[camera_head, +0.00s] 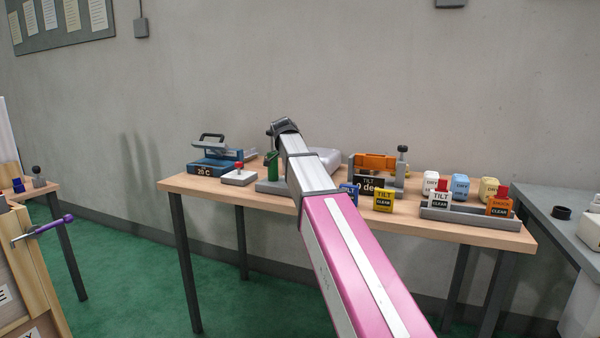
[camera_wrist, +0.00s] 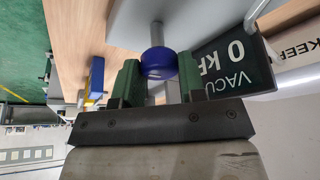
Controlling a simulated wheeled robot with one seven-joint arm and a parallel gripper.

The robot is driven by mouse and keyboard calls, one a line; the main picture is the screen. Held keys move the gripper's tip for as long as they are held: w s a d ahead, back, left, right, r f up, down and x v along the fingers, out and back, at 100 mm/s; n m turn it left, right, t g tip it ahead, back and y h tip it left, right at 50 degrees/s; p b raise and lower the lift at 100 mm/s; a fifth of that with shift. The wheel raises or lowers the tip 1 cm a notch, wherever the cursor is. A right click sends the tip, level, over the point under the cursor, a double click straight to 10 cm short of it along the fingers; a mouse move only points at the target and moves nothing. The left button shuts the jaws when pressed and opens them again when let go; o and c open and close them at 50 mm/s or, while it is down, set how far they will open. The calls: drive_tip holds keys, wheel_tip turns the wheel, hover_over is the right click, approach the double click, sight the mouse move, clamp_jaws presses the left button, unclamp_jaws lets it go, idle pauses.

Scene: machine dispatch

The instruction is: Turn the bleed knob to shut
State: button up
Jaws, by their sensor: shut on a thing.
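A blue round knob (camera_wrist: 158,63) on a pale metal stem shows in the wrist view; I take it to be the bleed knob. It sits between the two green fingers of my gripper (camera_wrist: 160,76), which is shut on it. Beside it is a dark display (camera_wrist: 232,62) reading "VACU…" and 0, partly cut off. In the head view, my gripper (camera_head: 272,165) is down at the vacuum device, whose grey base (camera_head: 268,187) shows on the wooden table (camera_head: 215,192). My arm hides the knob and display there.
A blue device (camera_head: 212,168) marked 20 C and a white box with a red button (camera_head: 239,177) stand left. An orange tilt device (camera_head: 372,164), blue and yellow tags (camera_head: 383,200) and a grey tray (camera_head: 470,219) of labelled blocks stand right.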

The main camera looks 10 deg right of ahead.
drive_tip(key=o, duration=0.9)
drive_tip(key=v, duration=1)
drive_tip(key=shift+a+r, duration=0.2)
drive_tip(key=shift+r, duration=0.15)
drive_tip(key=shift+s, duration=0.15)
